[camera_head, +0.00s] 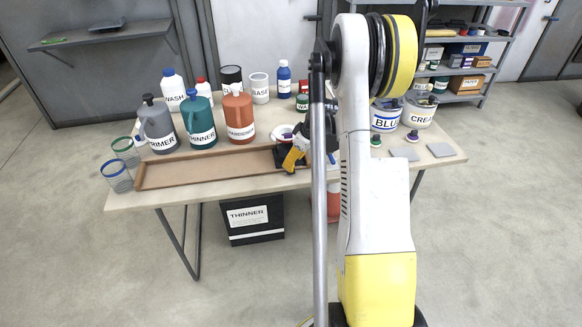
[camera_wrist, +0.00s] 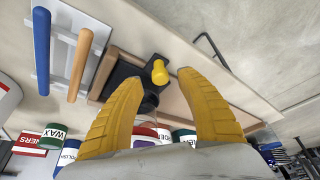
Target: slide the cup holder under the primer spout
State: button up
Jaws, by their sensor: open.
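The cup holder (camera_head: 281,160) is a black piece at the right end of a shallow wooden tray (camera_head: 215,181), partly hidden by my gripper. In the wrist view the cup holder (camera_wrist: 126,71) has a yellow knob (camera_wrist: 160,72) standing up from it. My gripper (camera_wrist: 157,80) is open, with its yellow fingers on either side of the knob; I cannot tell whether they touch it. In the head view my gripper (camera_head: 295,152) is over the cup holder. The grey jug labelled PRIMER (camera_head: 160,128) stands behind the tray's left end. Its spout is not clear.
Teal THINNER (camera_head: 200,120) and orange HARDENER (camera_head: 239,115) jugs stand behind the tray. Two clear cups (camera_head: 118,178) stand at the table's left edge. Blue and orange rods (camera_wrist: 41,50) lie beside the cup holder. The tray left of the cup holder is clear.

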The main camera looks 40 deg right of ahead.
jog(key=shift+x, duration=0.95)
jog(key=shift+c, duration=0.5)
grip_shut()
jog(key=shift+w+a, duration=0.1)
